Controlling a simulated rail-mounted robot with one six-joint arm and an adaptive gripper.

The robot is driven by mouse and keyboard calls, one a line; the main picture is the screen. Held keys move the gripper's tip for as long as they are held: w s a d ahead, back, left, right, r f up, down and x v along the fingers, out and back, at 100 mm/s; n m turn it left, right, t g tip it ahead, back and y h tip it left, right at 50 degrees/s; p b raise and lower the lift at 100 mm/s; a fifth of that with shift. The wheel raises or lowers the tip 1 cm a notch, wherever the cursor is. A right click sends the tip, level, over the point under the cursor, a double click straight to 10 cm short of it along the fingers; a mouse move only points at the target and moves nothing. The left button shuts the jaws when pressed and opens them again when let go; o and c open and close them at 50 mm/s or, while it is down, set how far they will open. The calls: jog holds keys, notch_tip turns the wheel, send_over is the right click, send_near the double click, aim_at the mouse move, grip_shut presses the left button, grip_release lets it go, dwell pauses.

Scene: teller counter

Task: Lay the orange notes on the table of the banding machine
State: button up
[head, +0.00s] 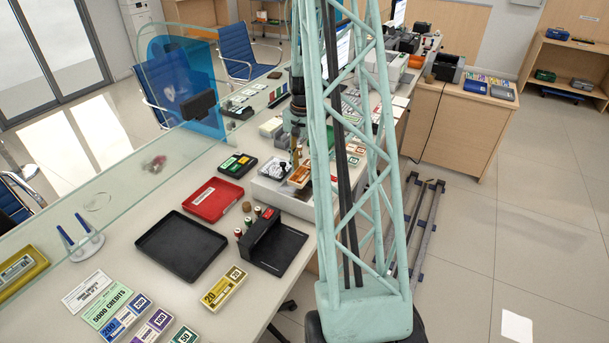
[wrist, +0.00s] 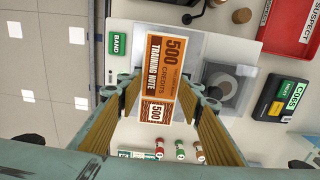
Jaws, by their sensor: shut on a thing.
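The orange notes (wrist: 162,72) are a banded stack marked 500. They sit between the fingertips of my gripper (wrist: 165,98), which is shut on their sides. In the head view the orange notes (head: 300,175) show over the pale box of the banding machine (head: 277,200), partly behind my arm. The banding machine's light top (wrist: 215,50) with a green BAND label (wrist: 115,45) lies beneath the notes in the wrist view. I cannot tell whether the notes touch it. In the head view my arm hides much of the gripper.
A black device with a round disc (wrist: 232,82) is close beside the notes. Small red- and green-topped rolls (wrist: 180,150) stand nearby. A red SUSPECT tray (head: 213,199), an empty black tray (head: 181,245) and a black machine (head: 275,245) occupy the counter. Yellow notes (head: 224,288) lie nearer.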

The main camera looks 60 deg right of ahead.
aim_at(304, 169)
jog(key=shift+w+d+f, duration=0.1)
jog(key=shift+w+d, duration=0.1)
jog(key=shift+d, duration=0.25)
jog(key=shift+f, duration=1.7)
jog(key=shift+f, duration=0.15)
jog(key=o, duration=0.9)
jog(key=shift+r, duration=6.15)
jog(key=shift+a, duration=0.1)
